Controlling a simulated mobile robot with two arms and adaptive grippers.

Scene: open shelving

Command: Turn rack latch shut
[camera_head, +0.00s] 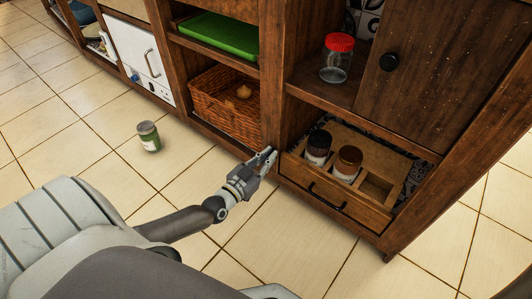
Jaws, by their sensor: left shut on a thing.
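A wooden jar rack (402,160) stands on the low shelf at the right, with a drawer and dark handle at its front. A dark-lidded jar (318,146) and a brown-lidded jar (347,163) stand upright in its slots; the slot on the right is empty. My left gripper (268,157) is at the rack's left front corner, shut on a small part there that I take for the rack latch. The fingers hide the latch, so its angle cannot be told. My right gripper is not in view.
A red-lidded glass jar (337,60) stands on the shelf above. A wicker basket (228,105) and a green tray (220,33) are in the bay to the left. The floor before the rack is clear.

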